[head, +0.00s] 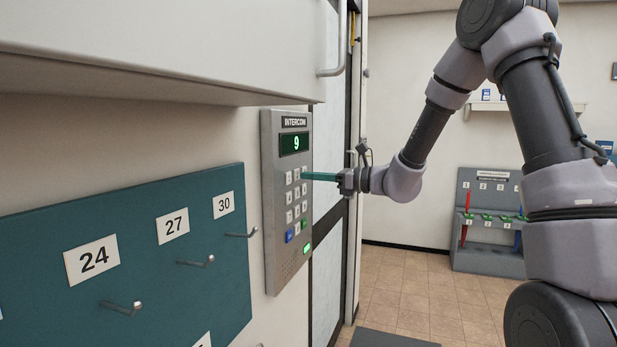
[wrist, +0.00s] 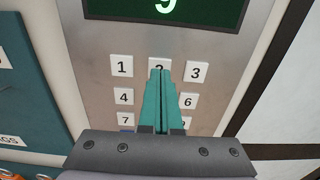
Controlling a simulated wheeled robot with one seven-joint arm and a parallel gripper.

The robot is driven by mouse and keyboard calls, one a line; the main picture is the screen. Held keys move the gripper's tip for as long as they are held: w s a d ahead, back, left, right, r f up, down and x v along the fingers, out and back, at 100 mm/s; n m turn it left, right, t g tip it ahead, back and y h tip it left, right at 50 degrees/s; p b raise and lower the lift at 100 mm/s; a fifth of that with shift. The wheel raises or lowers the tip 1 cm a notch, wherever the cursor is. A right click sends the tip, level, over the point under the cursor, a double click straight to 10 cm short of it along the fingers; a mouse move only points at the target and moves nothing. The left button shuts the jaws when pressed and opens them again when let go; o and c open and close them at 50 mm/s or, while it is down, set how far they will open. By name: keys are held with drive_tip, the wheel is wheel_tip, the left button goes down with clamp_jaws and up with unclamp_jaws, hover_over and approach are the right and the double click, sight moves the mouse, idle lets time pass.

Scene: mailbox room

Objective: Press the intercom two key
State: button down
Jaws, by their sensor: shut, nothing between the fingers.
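The grey intercom panel (head: 271,200) hangs on the wall, with a small screen (head: 294,143) showing a green 9. The screen also shows at the top of the wrist view (wrist: 165,10). The two key (wrist: 160,66) is a white key between the one key (wrist: 122,67) and the three key (wrist: 195,72); its lower part is hidden by my fingers. My gripper (head: 304,175) is shut and empty, its teal fingers pointing at the keypad. In the wrist view the fingertips (wrist: 159,73) overlap the two key. I cannot tell whether they touch it.
A teal board (head: 130,245) with numbered labels and hooks is left of the intercom. A white cabinet (head: 150,50) juts out above it. A door frame (head: 352,200) stands just right of the panel. A grey rack (head: 488,255) stands at the back right.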

sight(295, 175)
drive_tip(key=shift+w+a, duration=0.15)
drive_tip(key=shift+a, duration=0.35)
drive_tip(key=shift+w+a, duration=0.1)
drive_tip(key=shift+a, duration=0.25)
drive_tip(key=shift+a+r, duration=0.2)
drive_tip(key=shift+a, duration=0.1)
